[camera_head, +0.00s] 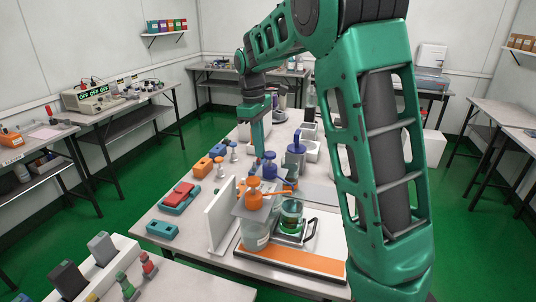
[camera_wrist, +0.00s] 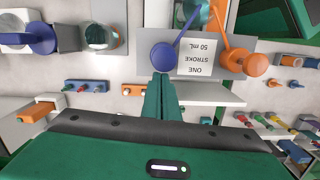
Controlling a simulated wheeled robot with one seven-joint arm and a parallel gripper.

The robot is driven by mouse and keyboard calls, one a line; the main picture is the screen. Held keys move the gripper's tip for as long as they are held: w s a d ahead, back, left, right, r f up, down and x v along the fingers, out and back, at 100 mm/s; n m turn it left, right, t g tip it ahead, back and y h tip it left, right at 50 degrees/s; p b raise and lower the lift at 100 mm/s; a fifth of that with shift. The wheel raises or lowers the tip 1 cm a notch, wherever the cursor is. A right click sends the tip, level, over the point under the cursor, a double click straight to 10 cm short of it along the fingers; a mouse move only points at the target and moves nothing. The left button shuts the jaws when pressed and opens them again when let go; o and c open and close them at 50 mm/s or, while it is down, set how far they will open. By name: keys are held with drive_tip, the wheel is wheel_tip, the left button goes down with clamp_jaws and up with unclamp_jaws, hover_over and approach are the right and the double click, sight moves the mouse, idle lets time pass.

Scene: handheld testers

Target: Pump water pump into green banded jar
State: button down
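Two pumps stand on the front of the middle table. One has an orange knob (camera_head: 254,183), an orange spout and a clear bottle (camera_head: 254,234). The other has a blue knob (camera_head: 270,156) and stands behind it. I cannot tell which holds water. The green banded jar (camera_head: 291,214) is a small glass to the right of the orange pump. My gripper (camera_head: 258,151) is above the pumps. In the wrist view its fingers (camera_wrist: 163,78) are together and empty, with tips beside the blue knob (camera_wrist: 163,56). The orange knob (camera_wrist: 255,64) is to their right.
A card reading "ONE STROKE 50 mL" (camera_wrist: 195,56) lies between the knobs. A white upright panel (camera_head: 222,216) stands left of the pumps. A larger blue-topped vessel (camera_head: 296,146) stands behind. The orange-striped front board (camera_head: 290,260) is clear.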

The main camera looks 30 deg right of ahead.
drive_tip(key=shift+w+a+r, duration=0.1)
drive_tip(key=shift+w+a, duration=0.05)
drive_tip(key=shift+w, duration=0.05)
wheel_tip(320, 180, up, 11)
drive_tip(key=w, duration=0.1)
drive_tip(key=shift+a, duration=0.3)
drive_tip(key=shift+f, duration=0.2)
idle(1.0)
drive_tip(key=s+d+f+m, duration=0.3)
drive_tip(key=s+f+m, duration=0.1)
drive_tip(key=s, duration=0.8)
drive_tip(key=s+d+f+m, duration=0.3)
drive_tip(key=s+f+m, duration=0.2)
drive_tip(key=s, duration=0.8)
drive_tip(key=s+d+f+m+t+y, duration=0.1)
drive_tip(key=s+d+f+m, duration=0.2)
drive_tip(key=s, duration=1)
wheel_tip(320, 180, down, 3)
drive_tip(key=shift+s+d+r+m, duration=0.1)
drive_tip(key=shift+s+d+m, duration=0.15)
drive_tip(key=shift+m, duration=0.85)
